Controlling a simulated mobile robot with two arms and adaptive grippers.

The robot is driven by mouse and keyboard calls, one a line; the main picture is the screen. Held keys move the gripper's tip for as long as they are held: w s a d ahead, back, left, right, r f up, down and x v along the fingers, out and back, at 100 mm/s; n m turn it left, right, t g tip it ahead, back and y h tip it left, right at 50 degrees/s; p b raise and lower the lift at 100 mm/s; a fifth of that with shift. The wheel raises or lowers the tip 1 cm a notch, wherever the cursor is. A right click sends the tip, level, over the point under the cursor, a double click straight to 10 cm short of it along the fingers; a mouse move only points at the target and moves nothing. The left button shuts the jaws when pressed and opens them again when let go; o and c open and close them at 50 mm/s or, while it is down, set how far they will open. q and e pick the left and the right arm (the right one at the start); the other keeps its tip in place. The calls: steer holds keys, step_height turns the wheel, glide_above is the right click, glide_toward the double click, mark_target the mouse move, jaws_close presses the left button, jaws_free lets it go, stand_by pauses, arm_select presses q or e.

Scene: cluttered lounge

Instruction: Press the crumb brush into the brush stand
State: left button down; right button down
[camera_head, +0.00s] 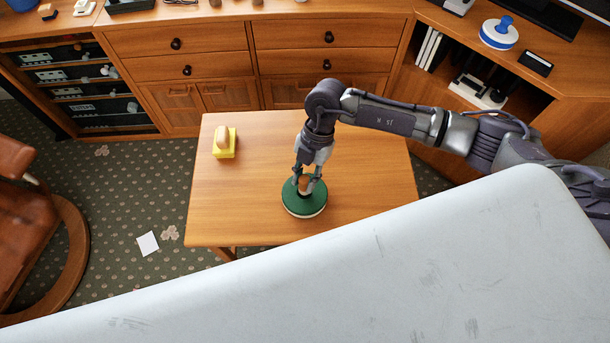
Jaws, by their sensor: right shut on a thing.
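My right gripper (306,185) points down over the low wooden table (370,200) and is shut on a brown knob-like handle (304,184). The handle is at the middle of a round green disc (305,202) with a pale lower rim, near the table's front. I take the held piece to be the crumb brush. I cannot tell whether the green disc is part of it or the brush stand below it. The fingers hide part of the handle. A yellow block (226,149) with a tan rounded top stands on the table's left part. My left gripper is not in view.
A wooden drawer cabinet (215,60) runs behind the table. A blue-knobbed round white object (499,33) stands on the right cabinet top. A brown leather chair (20,180) is at the left. White paper (148,243) lies on the carpet. The table's right part is clear.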

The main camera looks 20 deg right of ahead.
mark_target(305, 185)
stand_by(0.6)
steer(key=shift+f+b, duration=0.85)
steer(key=shift+f, duration=1)
steer(key=c, duration=0.8)
jaws_free()
steer(key=v, duration=1.2)
steer(key=shift+a, duration=0.1)
steer(key=shift+s, duration=0.1)
